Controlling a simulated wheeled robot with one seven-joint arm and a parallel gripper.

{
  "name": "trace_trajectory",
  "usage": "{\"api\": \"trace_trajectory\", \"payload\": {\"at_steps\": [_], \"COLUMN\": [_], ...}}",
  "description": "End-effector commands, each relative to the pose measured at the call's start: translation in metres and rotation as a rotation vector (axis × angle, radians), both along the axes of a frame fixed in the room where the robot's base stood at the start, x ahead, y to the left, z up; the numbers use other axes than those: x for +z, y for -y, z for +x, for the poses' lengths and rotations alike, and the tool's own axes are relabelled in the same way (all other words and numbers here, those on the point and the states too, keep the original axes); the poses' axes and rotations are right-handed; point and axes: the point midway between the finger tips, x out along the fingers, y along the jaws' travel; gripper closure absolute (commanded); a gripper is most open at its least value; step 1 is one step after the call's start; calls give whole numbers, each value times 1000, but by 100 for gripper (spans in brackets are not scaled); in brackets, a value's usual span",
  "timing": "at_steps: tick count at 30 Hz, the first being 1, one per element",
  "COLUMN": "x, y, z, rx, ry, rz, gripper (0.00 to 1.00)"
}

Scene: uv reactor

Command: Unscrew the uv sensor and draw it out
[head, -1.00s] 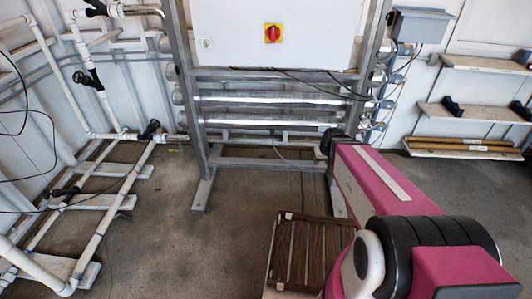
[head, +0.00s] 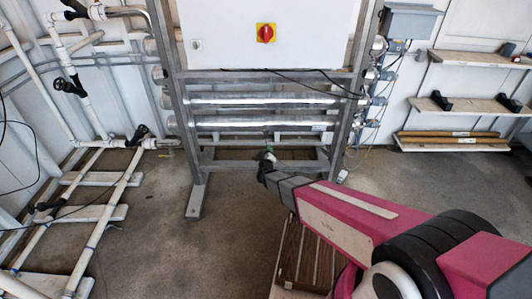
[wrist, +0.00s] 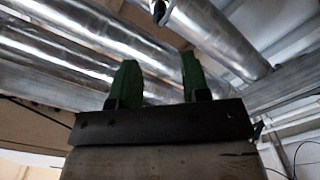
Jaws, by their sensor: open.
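The reactor's shiny metal tubes (head: 262,99) run level across the grey frame, below the white cabinet. In the wrist view a tube (wrist: 215,38) passes above my gripper. A small dark fitting with a round end (wrist: 160,12) hangs from the tubes at the top edge, beyond and above the fingertips. It may be the uv sensor, but its top is cut off. My gripper (wrist: 160,63) has two green fingers, spread apart with nothing between them. In the head view my gripper (head: 267,157) is small, in front of the frame below the tubes.
The white cabinet (head: 228,35) has a red and yellow switch (head: 265,33). White pipes with black valves (head: 70,85) fill the left side. A slatted wooden pallet (head: 305,255) lies under my arm. Shelves (head: 460,105) hang at right. The floor at centre left is clear.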

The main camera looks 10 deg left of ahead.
Motion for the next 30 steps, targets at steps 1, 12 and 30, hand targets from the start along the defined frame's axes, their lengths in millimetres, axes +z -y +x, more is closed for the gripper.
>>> {"api": "trace_trajectory", "payload": {"at_steps": [1, 12, 30], "x": [-1, -1, -1], "y": [-1, -6, -20], "z": [0, 21, 81], "rx": [-2, -4, -3], "ry": [6, 8, 6], "rz": [-3, -2, -2], "gripper": [57, 57, 57]}}
